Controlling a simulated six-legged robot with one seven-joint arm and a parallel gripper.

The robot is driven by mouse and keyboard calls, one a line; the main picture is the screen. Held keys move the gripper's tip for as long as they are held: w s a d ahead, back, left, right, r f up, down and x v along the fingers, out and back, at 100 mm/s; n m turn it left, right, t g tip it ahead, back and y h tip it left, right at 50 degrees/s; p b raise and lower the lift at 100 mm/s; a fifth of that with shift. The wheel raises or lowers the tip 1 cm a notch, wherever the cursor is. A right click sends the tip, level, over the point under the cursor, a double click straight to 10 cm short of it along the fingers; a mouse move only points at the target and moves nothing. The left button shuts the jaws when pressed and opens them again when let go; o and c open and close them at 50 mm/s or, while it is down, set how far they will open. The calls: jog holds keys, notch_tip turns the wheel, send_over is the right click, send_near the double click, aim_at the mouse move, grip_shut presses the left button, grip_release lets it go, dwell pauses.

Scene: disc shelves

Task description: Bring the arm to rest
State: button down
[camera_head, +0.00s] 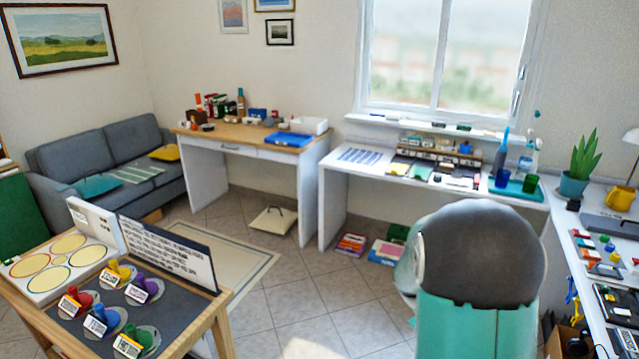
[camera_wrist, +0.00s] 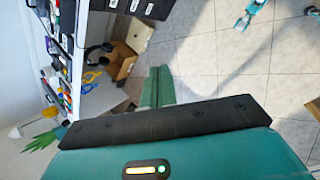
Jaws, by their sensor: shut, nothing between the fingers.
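My gripper (camera_wrist: 159,72) shows in the wrist view as two narrow green fingers lying side by side, with nothing between them. They reach out past a dark bar and the teal wrist housing with its small lit panel. Below the fingertips is the tiled floor. In the head view my arm's dark rounded joint and teal link fill the lower right middle; my gripper cannot be made out there.
The right-hand desk (camera_head: 584,270) with small items is close beside my arm; a cardboard box (camera_wrist: 124,62) lies under it. The window desk (camera_head: 335,180) stands behind. A wooden table (camera_head: 222,322) with coloured pegs is at left. Tiled floor (camera_head: 300,285) between is mostly clear.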

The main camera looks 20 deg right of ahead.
jog(key=s+a+r+t+y, duration=0.2)
jog(key=s+a+r+t, duration=0.1)
jog(key=a+r, duration=0.4)
jog(key=s+a+r+t+y, duration=0.2)
jog(key=a+r, duration=0.4)
jog(key=a, duration=0.5)
jog(key=s+a+r+t+y, duration=0.1)
jog(key=s+a+r+t, duration=0.3)
jog(key=a+r, duration=0.3)
jog(key=a, duration=0.3)
jog(key=shift+r+y, duration=0.3)
jog(key=shift+y, duration=0.1)
jog(key=shift+d, duration=0.1)
